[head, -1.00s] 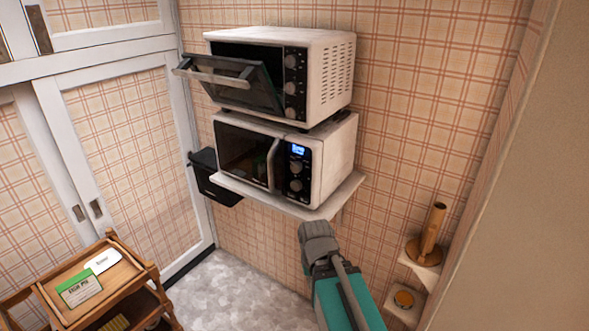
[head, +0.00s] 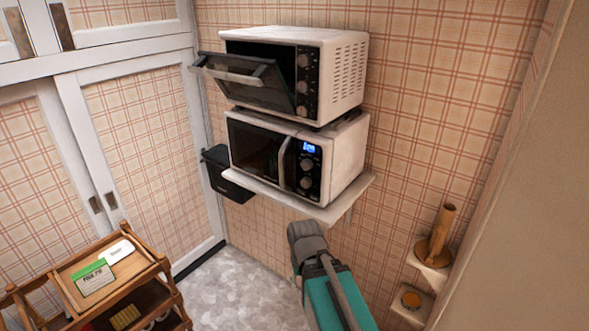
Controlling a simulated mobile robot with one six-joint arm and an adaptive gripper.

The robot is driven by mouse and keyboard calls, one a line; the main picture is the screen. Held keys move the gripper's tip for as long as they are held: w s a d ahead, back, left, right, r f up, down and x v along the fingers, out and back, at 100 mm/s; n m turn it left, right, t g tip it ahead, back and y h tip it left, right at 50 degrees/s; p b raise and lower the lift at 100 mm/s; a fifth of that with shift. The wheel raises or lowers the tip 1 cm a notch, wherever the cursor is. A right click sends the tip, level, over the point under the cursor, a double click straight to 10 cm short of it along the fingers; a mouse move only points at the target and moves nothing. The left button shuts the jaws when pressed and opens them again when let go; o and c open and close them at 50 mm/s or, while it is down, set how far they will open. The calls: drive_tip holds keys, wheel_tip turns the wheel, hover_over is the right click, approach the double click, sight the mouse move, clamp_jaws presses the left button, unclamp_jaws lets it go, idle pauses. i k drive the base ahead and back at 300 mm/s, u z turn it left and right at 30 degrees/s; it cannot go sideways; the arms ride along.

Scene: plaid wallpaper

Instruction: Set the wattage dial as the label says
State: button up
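A white microwave (head: 345,170) with a shut dark door stands on a wall shelf. Its black panel has a lit blue display (head: 311,148), too small to read, above an upper dial (head: 307,165) and a lower dial (head: 306,183). I cannot tell which dial sets wattage. A green and white box (head: 93,278) and a white card (head: 117,251) lie on a wooden cart; their print is unreadable here. My gripper (head: 304,232) is below the shelf's front edge, apart from the microwave. Its fingers are not clear, and nothing shows held in it.
A white toaster oven (head: 345,75) with its door (head: 243,82) hanging partly open sits above the microwave. The wall shelf (head: 330,208) juts out. Small shelves with brass-coloured items (head: 436,240) are at right.

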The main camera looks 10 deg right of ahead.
sight(307, 164)
drive_tip(key=u, duration=1.7)
drive_tip(key=k, duration=0.45)
drive_tip(key=z, duration=1.55)
